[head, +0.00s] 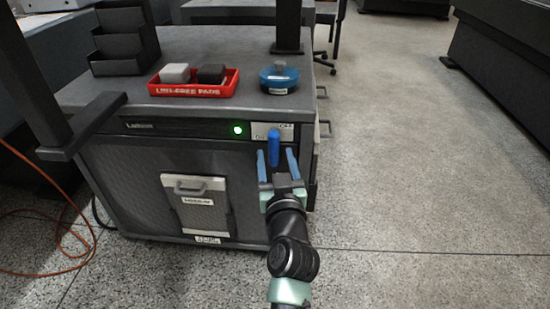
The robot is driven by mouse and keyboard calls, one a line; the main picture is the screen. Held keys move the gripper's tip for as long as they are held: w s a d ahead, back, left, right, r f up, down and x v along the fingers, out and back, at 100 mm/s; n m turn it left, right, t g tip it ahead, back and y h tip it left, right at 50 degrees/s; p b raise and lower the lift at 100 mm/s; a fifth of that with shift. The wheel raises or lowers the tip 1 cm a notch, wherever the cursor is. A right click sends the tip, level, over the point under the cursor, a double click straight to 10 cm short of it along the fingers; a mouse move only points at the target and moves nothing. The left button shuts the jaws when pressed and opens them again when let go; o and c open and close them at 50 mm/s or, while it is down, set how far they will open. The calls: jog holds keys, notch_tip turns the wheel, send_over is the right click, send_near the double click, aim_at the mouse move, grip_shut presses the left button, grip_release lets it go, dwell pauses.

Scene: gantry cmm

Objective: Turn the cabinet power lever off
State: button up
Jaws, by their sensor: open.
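The dark grey cabinet (140,195) stands at the left of the head view. Its blue power lever (274,140) is on the front panel at the upper right, over a light label plate (286,128) with "OFF" at its upper right and partly hidden lettering at its lower left. A green lamp (238,130) glows to the left of the lever. My gripper (277,155) is open in front of the cabinet, its two blue fingers on either side of the lever's lower end in the picture. I cannot tell whether they touch it.
On the cabinet top are a red tray (194,92) with a light and a dark pad, a round blue container (279,80) and a black stepped holder (127,40). An orange cable (75,235) lies on the floor at left. The floor at right is clear.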

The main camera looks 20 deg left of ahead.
jog(key=shift+w+a, duration=0.35)
jog(key=shift+w, duration=0.25)
jog(key=shift+c, duration=0.3)
grip_shut()
dwell(0.9)
